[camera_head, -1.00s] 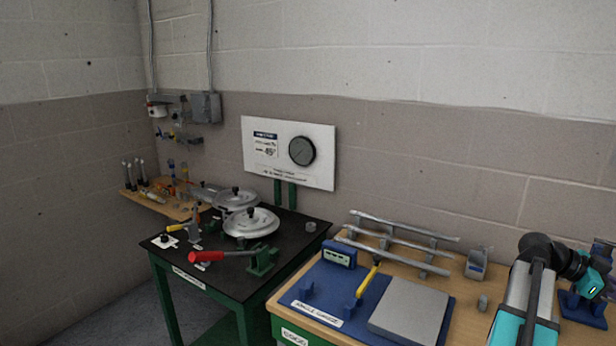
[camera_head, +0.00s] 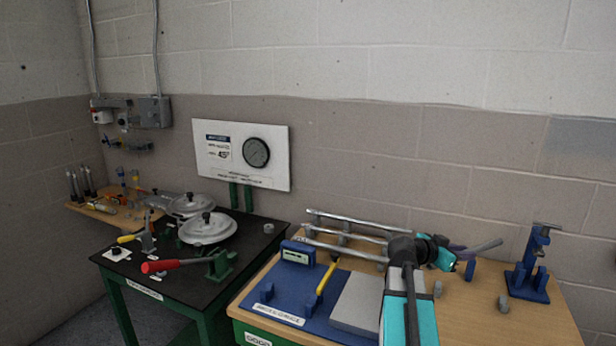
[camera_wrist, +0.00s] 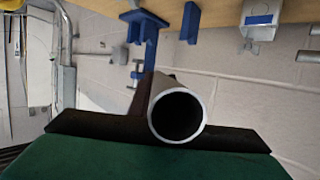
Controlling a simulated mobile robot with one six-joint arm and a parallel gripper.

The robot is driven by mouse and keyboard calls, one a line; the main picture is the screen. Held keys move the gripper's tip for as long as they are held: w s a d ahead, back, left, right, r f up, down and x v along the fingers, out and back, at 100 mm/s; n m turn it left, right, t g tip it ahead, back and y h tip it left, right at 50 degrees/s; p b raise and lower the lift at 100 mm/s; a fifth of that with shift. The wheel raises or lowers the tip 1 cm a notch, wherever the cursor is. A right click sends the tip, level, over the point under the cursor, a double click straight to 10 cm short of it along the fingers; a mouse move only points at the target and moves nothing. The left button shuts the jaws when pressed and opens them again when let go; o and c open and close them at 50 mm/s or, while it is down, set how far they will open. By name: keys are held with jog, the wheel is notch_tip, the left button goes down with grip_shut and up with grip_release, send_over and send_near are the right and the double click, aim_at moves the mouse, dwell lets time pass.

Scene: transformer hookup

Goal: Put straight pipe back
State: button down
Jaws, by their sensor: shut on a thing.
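The straight pipe is a grey metal tube; its free part (camera_head: 486,246) sticks out to the right of my gripper (camera_head: 462,254) in the head view. My gripper is shut on it above the wooden bench. In the wrist view the open round end of the pipe (camera_wrist: 178,114) faces the camera, between the dark jaws (camera_wrist: 100,124). The rack of long pipes (camera_head: 345,238) is at the back of the bench, left of my gripper. My arm hides the right ends of the rack's pipes.
A blue stand (camera_head: 530,268) rises at the bench's right side. A blue mat (camera_head: 285,296) carries a grey plate (camera_head: 356,303), a yellow-handled tool and a gauge box (camera_head: 298,252). Bare wood shows at right front.

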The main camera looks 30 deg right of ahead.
jog(key=w+a+n+t+y, duration=0.5)
jog(key=w+a+n+t, duration=0.6)
jog(key=w+a, duration=1.45)
jog(key=w+a+r+n+t+y, duration=0.1)
jog(key=w+a+n+t+y, duration=0.15)
jog(key=a, duration=0.95)
jog(key=w+a+r+n+t+y, duration=0.1)
jog(key=w+a+r+n+y, duration=0.2)
jog(key=a, duration=0.8)
jog(key=w+a+n+t+y, duration=0.1)
jog(key=w+a+n+y, duration=0.25)
jog(key=a, duration=0.85)
notch_tip(320, 180, down, 7)
jog(key=s+m+b, duration=0.1)
jog(key=b, duration=0.7)
jog(key=shift+d+f+y, duration=0.2)
jog(key=shift+d+y, duration=0.1)
jog(key=shift+d, duration=0.05)
